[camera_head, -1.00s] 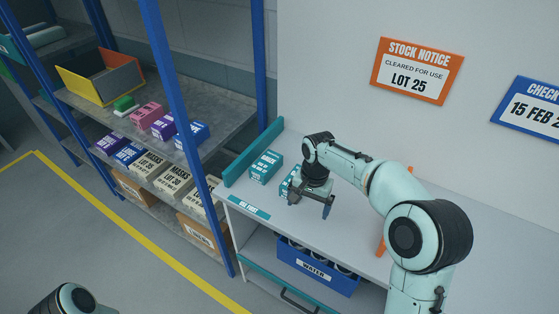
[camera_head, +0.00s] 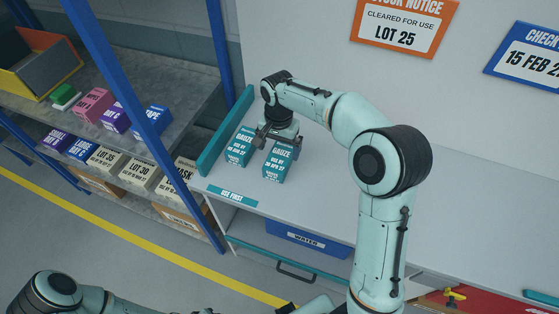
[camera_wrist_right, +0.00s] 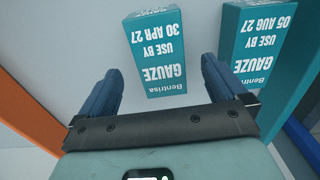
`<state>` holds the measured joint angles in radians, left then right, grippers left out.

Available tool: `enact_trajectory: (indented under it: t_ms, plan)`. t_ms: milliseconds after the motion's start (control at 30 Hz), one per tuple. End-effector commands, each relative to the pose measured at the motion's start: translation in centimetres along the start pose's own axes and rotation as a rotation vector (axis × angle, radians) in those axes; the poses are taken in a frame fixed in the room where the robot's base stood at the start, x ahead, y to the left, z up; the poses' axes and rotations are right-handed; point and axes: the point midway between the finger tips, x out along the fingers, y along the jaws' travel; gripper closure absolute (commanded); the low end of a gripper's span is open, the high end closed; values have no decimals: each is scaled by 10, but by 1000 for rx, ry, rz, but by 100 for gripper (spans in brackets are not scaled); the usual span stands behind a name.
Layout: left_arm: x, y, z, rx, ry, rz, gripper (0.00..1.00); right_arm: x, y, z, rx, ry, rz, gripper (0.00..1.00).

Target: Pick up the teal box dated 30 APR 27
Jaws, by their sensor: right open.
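The teal gauze box dated 30 APR 27 (camera_head: 277,164) stands on the pale counter. In the right wrist view the same box (camera_wrist_right: 156,50) appears upside down, with its date readable. A matching teal box dated 05 AUG 27 (camera_head: 238,147) stands beside it, nearer the teal divider; it also shows in the wrist view (camera_wrist_right: 262,42). My right gripper (camera_head: 279,141) is open and empty above the boxes. In the wrist view its fingers (camera_wrist_right: 160,75) point toward the 30 APR 27 box, which lies between their lines. My left arm shows at the bottom left; its gripper cannot be made out.
A teal divider (camera_head: 224,130) bounds the counter on the left. A "USE FIRST" label (camera_head: 232,196) is on the front edge. A blue "WATER" bin (camera_head: 303,240) is below. Shelves with pink, purple, blue and beige boxes stand left. The counter right of the boxes is mostly clear.

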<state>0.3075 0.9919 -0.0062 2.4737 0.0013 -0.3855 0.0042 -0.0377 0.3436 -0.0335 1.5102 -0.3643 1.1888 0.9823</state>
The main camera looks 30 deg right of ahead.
Motion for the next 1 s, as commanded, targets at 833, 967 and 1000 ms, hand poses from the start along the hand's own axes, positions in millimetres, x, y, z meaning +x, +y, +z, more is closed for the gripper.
enact_trajectory:
  t_ms: [833,967,1000]
  plan:
    - [1,0,0,0,0,0,57,56,1,-5,0,1,-1,27]
    - [1,0,0,0,0,0,57,56,1,-5,0,1,-1,62]
    - [1,0,0,0,0,0,57,55,1,-5,0,1,-2,62]
